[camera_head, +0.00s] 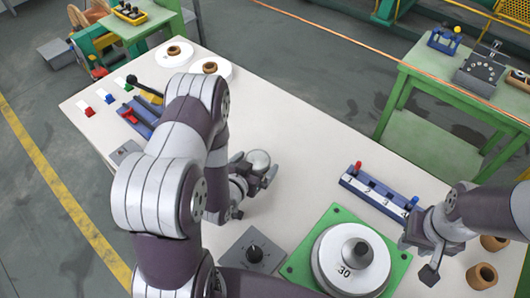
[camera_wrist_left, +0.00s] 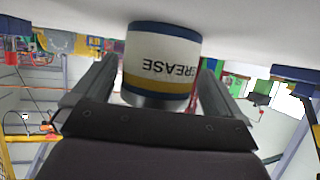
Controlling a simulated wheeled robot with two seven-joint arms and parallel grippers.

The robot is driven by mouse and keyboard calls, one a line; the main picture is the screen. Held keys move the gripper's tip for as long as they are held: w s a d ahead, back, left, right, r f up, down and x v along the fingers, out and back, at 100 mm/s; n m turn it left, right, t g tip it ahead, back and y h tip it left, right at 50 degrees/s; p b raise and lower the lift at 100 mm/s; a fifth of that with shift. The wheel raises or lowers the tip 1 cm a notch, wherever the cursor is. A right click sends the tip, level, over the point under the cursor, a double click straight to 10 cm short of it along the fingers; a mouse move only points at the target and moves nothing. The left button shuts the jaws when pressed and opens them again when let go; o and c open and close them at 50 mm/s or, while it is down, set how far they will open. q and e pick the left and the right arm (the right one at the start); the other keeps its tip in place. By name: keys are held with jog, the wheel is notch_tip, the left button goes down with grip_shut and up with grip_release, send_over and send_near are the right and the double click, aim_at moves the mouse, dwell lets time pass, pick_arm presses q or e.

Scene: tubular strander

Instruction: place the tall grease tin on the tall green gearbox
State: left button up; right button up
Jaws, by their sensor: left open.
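The grease tin (camera_wrist_left: 162,60), with a white, blue and yellow label, appears upside down in the left wrist view; its base seems to rest on the white tabletop. Its round pale top (camera_head: 258,160) shows in the head view. My left gripper (camera_head: 254,170) is open, with a finger on each side of the tin and a gap between tin and fingers. My right gripper (camera_head: 416,257) is at the right, its fingers spread with nothing seen between them. I cannot pick out a tall green gearbox in either view.
A blue numbered block (camera_head: 376,192) lies near my right gripper. Brown rings (camera_head: 481,275) lie at the right edge. White discs (camera_head: 173,54) are at the far end. The table's middle is clear.

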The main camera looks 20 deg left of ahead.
pick_arm(q)
jog(key=shift+s+d+r, duration=0.1)
jog(key=shift+s+r, duration=0.2)
jog(key=shift+s, duration=0.4)
jog(key=shift+c, duration=1.2)
jog(key=shift+w+f, duration=0.1)
jog(key=shift+w, duration=0.2)
jog(key=c, duration=1)
jog(key=shift+c, duration=0.8)
jog(key=shift+s, duration=0.1)
pick_arm(e)
jog(key=shift+s+r, duration=0.15)
jog(key=shift+s, duration=0.55)
